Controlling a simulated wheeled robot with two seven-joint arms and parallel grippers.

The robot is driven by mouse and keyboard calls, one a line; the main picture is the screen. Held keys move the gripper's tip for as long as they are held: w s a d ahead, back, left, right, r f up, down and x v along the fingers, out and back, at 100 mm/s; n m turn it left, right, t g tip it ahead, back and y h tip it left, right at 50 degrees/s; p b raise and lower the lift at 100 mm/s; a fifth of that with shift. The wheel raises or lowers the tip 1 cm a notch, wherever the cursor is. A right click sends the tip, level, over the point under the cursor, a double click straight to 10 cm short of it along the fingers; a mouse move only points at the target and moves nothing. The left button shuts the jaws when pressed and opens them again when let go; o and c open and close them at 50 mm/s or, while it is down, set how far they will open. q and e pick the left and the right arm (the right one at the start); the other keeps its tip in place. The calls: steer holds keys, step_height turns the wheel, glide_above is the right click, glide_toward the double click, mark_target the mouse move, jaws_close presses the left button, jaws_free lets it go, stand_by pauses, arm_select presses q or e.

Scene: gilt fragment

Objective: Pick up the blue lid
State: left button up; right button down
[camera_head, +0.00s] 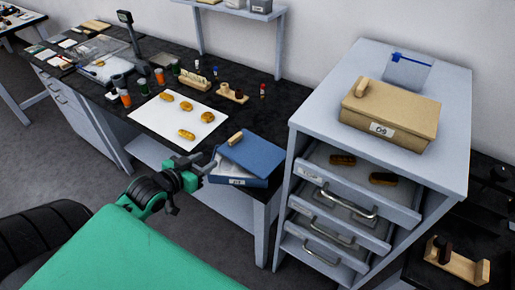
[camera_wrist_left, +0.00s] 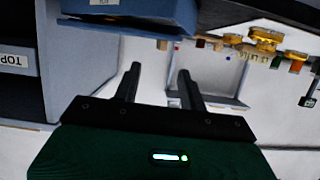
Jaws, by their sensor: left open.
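The blue lid (camera_head: 258,152) lies on top of a box with a white label (camera_head: 231,181), at the near right corner of the dark bench. A light wooden handle (camera_head: 235,137) sits on the lid. The lid looks askew, with a pale interior showing at the left. My left gripper (camera_head: 200,169) is open and empty, just left of the box and apart from it. In the left wrist view its two fingers (camera_wrist_left: 158,72) are spread with nothing between them, and blue box parts (camera_wrist_left: 150,22) show at the top edge. My right gripper is out of view.
A white sheet (camera_head: 165,115) with several gilt pieces lies left of the box. Bottles and small wooden stands are behind it. A grey drawer cabinet (camera_head: 375,75) stands close on the right, its top drawer open, with a tan lidded box (camera_head: 390,112) on top.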

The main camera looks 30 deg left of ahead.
arm_select(q)
steer(key=w, duration=0.3)
steer(key=shift+a+r+t+p, duration=0.25)
steer(key=shift+r+t+p, duration=0.05)
steer(key=shift+r, duration=0.1)
glide_toward(233, 138)
steer(key=shift+p+x, duration=0.4)
steer(key=shift+x, duration=0.45)
steer(key=shift+w+f, duration=0.2)
steer(key=shift+w, duration=0.3)
steer(key=shift+w+p, duration=0.35)
steer(key=shift+w, duration=0.1)
steer(key=p+x, duration=0.1)
steer(key=x, duration=0.2)
steer(key=shift+w, duration=0.2)
steer(key=shift+w+f, duration=0.2)
steer(key=shift+w, duration=0.3)
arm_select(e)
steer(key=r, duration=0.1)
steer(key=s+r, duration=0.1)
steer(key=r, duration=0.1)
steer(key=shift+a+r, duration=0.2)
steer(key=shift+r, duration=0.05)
